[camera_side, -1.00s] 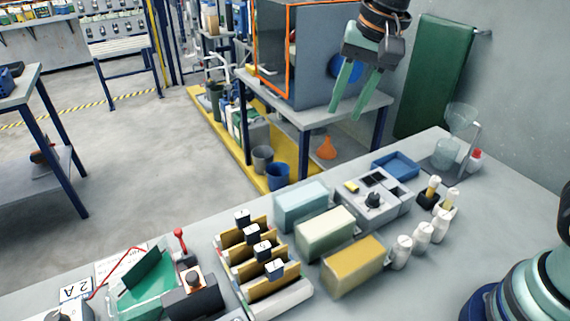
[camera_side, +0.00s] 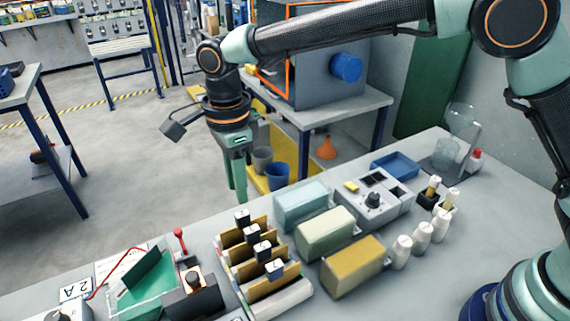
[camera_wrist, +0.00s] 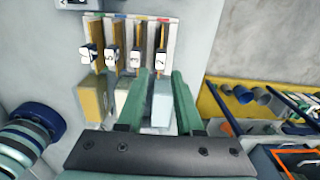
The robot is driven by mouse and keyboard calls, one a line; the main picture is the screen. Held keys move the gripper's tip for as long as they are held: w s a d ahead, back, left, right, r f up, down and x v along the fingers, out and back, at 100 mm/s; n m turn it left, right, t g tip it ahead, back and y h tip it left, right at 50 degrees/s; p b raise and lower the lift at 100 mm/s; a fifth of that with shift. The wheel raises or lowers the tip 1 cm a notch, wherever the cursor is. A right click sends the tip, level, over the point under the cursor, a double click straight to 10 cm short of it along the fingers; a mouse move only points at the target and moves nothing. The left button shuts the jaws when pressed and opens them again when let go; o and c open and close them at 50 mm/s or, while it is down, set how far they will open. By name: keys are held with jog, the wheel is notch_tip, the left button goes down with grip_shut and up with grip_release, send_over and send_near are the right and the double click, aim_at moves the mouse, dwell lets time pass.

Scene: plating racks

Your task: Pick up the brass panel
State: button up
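Several brass-coloured panels stand upright in a row in a white rack (camera_side: 291,302), each with a dark clip and white label on top. The nearest panel (camera_side: 273,287) and the others look alike in colour, so I cannot single one out as the brass panel. The wrist view shows the panels at the top, including the rightmost panel (camera_wrist: 161,37). My gripper (camera_side: 238,196) points down, above and behind the far end of the rack. Its green fingers (camera_wrist: 157,75) are apart with nothing held between them, and they are clear of the panels.
Pale blue (camera_side: 302,209), cream (camera_side: 325,236) and yellow (camera_side: 353,268) tanks stand right of the rack. A control box (camera_side: 376,208), blue tray (camera_side: 396,165) and white bottles (camera_side: 421,235) lie farther right. A green tray (camera_side: 145,296) and red-knobbed lever (camera_side: 180,238) are left.

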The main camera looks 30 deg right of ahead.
aim_at(242, 213)
notch_tip(242, 213, down, 8)
jog(key=shift+d+f, duration=0.1)
jog(key=shift+f, duration=0.15)
dwell(0.4)
grip_shut()
